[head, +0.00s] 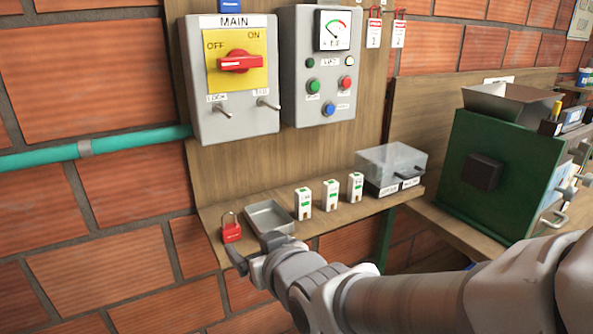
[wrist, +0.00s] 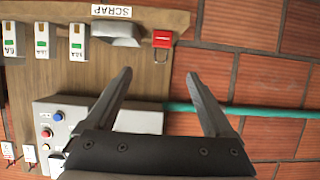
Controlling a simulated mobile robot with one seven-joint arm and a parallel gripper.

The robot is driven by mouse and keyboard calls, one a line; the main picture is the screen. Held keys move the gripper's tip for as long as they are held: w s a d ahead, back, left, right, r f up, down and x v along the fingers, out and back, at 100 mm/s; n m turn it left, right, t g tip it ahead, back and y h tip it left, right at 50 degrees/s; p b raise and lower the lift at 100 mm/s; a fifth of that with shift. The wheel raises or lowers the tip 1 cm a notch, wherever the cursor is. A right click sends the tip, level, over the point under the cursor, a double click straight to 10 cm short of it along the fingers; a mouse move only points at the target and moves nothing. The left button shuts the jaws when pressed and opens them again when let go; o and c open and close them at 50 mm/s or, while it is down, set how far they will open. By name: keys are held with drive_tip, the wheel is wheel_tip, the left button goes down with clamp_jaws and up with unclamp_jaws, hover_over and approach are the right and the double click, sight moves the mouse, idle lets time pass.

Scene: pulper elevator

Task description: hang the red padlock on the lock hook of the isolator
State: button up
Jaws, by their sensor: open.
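The red padlock (head: 231,232) stands upright at the left end of the wooden shelf, shackle up. In the inverted wrist view the padlock (wrist: 162,40) shows beyond the fingertips, roughly between them. My gripper (head: 254,250) is open and empty, at the shelf's front edge just right of and in front of the padlock; its fingers (wrist: 160,74) are spread apart. The grey isolator (head: 199,90), marked MAIN, has a red handle (head: 240,62) on a yellow plate. The lock hook (head: 223,110) is the left peg under it, labelled LOCK, and is bare.
A second peg (head: 268,103) sits right of the hook. A metal tray (head: 270,217) is right beside the padlock, then several white breakers (head: 303,203) and a clear-lidded box (head: 390,165). A control box (head: 318,70) adjoins the isolator. A teal pipe (head: 130,140) runs left.

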sight(230, 227)
drive_tip(key=p+x, duration=0.2)
drive_tip(key=p, duration=0.2)
drive_tip(key=p+x, duration=0.2)
drive_tip(key=p, duration=0.2)
drive_tip(key=shift+w+a+r, duration=0.15)
drive_tip(key=shift+w+a, duration=0.1)
drive_tip(key=shift+w, duration=0.05)
drive_tip(key=x, duration=0.7)
drive_tip(key=shift+w+f, duration=0.1)
drive_tip(key=shift+f, duration=0.15)
drive_tip(key=shift+p+x, duration=0.4)
drive_tip(key=shift+x, duration=2.3)
drive_tip(key=shift+a+f, duration=0.1)
drive_tip(key=shift+a, duration=0.05)
clamp_jaws()
